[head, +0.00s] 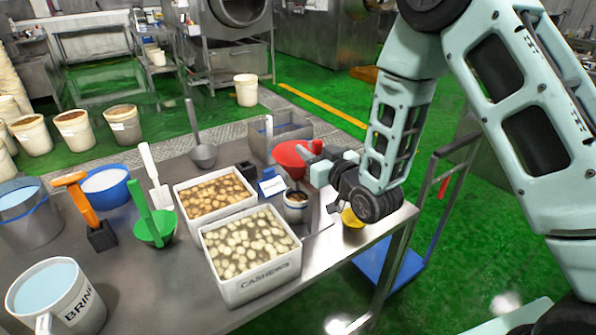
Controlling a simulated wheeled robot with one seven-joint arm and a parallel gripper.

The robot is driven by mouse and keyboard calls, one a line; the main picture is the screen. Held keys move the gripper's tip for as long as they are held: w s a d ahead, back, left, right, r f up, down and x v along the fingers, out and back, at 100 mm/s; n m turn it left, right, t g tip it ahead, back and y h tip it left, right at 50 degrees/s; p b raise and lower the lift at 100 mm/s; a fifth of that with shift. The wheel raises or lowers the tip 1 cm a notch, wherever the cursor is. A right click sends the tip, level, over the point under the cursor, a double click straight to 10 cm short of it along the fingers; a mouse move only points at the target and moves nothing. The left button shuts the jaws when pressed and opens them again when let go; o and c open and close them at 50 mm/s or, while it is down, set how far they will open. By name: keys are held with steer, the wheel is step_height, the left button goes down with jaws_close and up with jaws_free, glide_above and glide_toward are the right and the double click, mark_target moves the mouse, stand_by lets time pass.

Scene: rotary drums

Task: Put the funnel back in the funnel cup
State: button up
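My gripper (312,163) is over the right part of the steel table, pointing left. Its two pale fingers appear apart, with nothing clearly seen between them. A small yellow round piece (352,218), which may be the funnel, is at the table's right edge, just below my wrist and partly hidden by it.
White bins of cashews (255,285) and brown nuts (205,212) stand to the left. A green scoop (155,228), an orange-handled tool (78,195) and a white jug (90,310) are farther left.

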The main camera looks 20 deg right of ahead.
jaws_close()
steer(key=shift+r, duration=0.1)
